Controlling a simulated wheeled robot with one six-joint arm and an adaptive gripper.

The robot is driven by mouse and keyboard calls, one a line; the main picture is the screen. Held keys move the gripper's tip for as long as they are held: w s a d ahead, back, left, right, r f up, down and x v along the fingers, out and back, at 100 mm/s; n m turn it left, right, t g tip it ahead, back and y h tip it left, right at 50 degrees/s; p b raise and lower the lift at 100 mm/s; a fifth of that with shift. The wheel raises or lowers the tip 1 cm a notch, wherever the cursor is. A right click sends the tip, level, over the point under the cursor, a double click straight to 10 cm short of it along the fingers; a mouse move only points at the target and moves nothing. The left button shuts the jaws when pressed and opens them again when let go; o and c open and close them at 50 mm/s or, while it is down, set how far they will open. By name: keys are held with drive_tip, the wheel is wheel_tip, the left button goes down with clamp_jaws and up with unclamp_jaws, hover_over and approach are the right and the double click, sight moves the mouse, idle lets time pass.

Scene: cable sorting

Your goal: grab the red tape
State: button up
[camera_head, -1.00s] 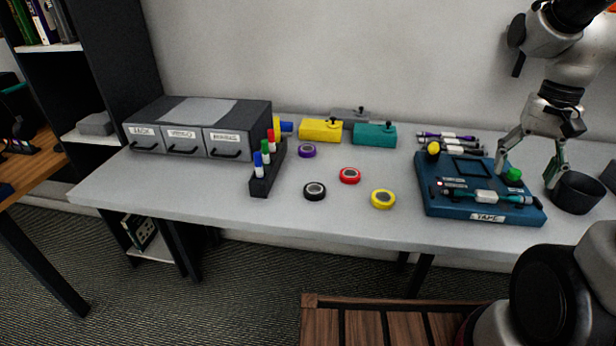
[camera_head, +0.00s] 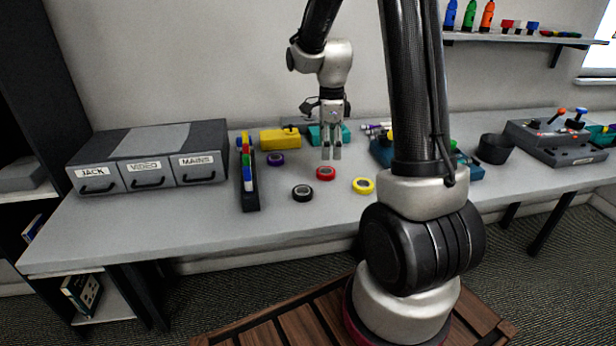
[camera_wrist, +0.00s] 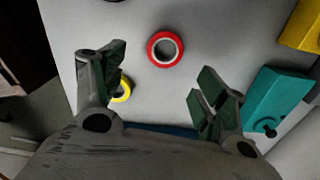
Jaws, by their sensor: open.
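The red tape (camera_head: 325,173) is a small red ring lying flat on the grey table. In the wrist view the red tape (camera_wrist: 152,48) lies beyond the fingertips, between their lines and nearer the left finger, with bare table around it. My gripper (camera_head: 331,153) points down above the table, just behind and above the red tape in the head view. In the wrist view my gripper (camera_wrist: 158,85) has its two fingers wide apart with nothing between them. It does not touch the tape.
A yellow tape (camera_head: 363,185), a black tape (camera_head: 302,193) and a purple tape (camera_head: 275,159) lie around the red one. A marker rack (camera_head: 249,195) and labelled drawers (camera_head: 150,175) stand left. Yellow (camera_head: 280,139) and teal (camera_head: 318,134) boxes stand behind. My arm hides part of the blue tray (camera_head: 381,152).

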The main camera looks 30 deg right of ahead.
sight(326, 168)
drive_tip(key=f+m, duration=0.1)
drive_tip(key=f, duration=0.1)
drive_tip(key=f+m, duration=0.1)
drive_tip(key=f, duration=0.2)
drive_tip(key=f+m, duration=0.1)
drive_tip(key=f, duration=0.2)
drive_tip(key=shift+w+a, duration=0.25)
drive_tip(key=shift+w, duration=0.15)
drive_tip(key=shift+r, duration=0.1)
drive_tip(key=c, duration=1)
